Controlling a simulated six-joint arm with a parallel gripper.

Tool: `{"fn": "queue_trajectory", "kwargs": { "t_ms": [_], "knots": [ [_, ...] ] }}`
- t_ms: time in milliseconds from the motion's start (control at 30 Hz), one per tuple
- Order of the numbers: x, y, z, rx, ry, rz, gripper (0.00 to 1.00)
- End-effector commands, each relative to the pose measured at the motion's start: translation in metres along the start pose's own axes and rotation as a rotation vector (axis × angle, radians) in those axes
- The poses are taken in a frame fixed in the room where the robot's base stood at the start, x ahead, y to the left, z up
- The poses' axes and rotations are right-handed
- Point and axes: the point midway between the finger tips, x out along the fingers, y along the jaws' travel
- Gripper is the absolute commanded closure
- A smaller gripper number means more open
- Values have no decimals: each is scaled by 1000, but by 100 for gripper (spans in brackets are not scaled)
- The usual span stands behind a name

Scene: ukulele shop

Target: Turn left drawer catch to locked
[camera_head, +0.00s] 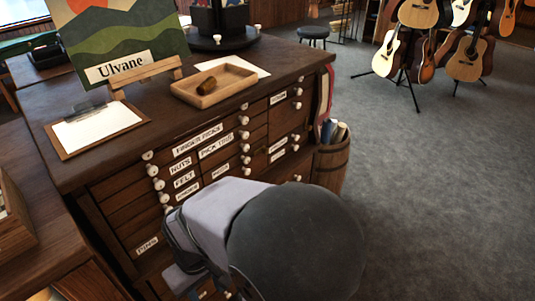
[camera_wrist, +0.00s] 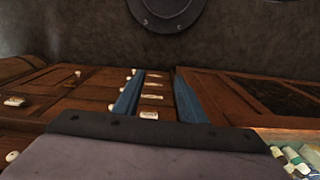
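The wooden drawer cabinet (camera_head: 130,215) has several labelled drawers with white knobs, and its front faces my arm. I cannot make out the left drawer catch in either view; my arm covers the lower part of the cabinet front in the head view. In the wrist view, my gripper (camera_wrist: 157,98) shows two blue fingers set apart, with no object held between them. Labelled drawer fronts (camera_wrist: 152,84) show in the gap beyond the fingers. Whether the fingers touch the cabinet is unclear. In the head view the fingertips are hidden.
The cabinet top holds a wooden tray (camera_head: 214,85), a clipboard (camera_head: 98,126) and a painted sign (camera_head: 120,40). A barrel (camera_head: 332,162) stands at its right end. Guitars (camera_head: 468,60) stand farther back. The grey carpet (camera_head: 440,190) on the right is clear.

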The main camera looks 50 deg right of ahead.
Motion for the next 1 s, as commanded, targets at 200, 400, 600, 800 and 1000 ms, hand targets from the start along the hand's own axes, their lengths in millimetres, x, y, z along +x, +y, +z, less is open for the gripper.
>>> {"fn": "queue_trajectory", "kwargs": {
  "t_ms": [200,400,600,800,1000],
  "knots": [
    [34,45,16,218,-69,-7,62],
    [82,91,57,504,-208,-54,62],
    [129,134,77,840,-279,-152,62],
    [177,178,67,1342,-268,-375,62],
    [194,244,12,1882,-166,-736,62]
  ]
}}
